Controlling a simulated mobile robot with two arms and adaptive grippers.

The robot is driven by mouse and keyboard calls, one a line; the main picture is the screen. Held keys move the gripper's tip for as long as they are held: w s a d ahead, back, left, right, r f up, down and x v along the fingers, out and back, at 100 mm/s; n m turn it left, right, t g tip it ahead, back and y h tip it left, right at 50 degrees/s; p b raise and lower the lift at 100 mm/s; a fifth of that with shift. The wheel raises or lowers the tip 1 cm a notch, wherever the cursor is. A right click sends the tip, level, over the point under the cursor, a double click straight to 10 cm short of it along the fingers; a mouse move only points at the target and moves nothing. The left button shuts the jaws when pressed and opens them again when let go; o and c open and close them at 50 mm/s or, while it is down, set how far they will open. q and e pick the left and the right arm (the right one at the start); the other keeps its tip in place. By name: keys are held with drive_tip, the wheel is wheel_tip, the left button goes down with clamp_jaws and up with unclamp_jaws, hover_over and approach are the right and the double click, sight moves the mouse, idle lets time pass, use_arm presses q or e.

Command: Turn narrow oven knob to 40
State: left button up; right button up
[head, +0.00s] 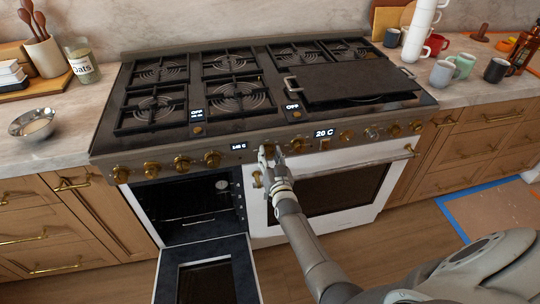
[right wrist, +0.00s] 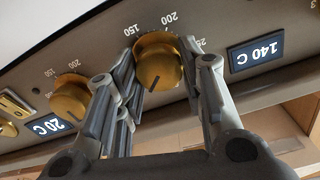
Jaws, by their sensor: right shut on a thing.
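The range's front panel holds several brass knobs. My right gripper (head: 270,158) is shut on one brass oven knob (right wrist: 158,58), just right of the small left display (head: 238,146) in the head view. In the right wrist view its fingers lie on both sides of the knob. The knob's dark pointer line faces down in that view; 150 and 200 are printed around it. The nearby display (right wrist: 258,58) reads 140 C, upside down. The narrow oven (head: 185,205) at the left has its door (head: 205,265) hanging open. My left gripper is not in view.
A second oven knob (right wrist: 72,98) and a display reading 20 C (head: 324,133) are beside the held knob. The wide oven's door (head: 330,190) is shut, with a brass handle. A dark griddle (head: 345,82) covers the right burners. Mugs (head: 442,73) stand on the right counter.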

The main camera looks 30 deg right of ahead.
drive_tip(key=shift+f+n, duration=0.15)
drive_tip(key=shift+n, duration=0.35)
drive_tip(key=o, duration=1)
drive_tip(key=v, duration=1.2)
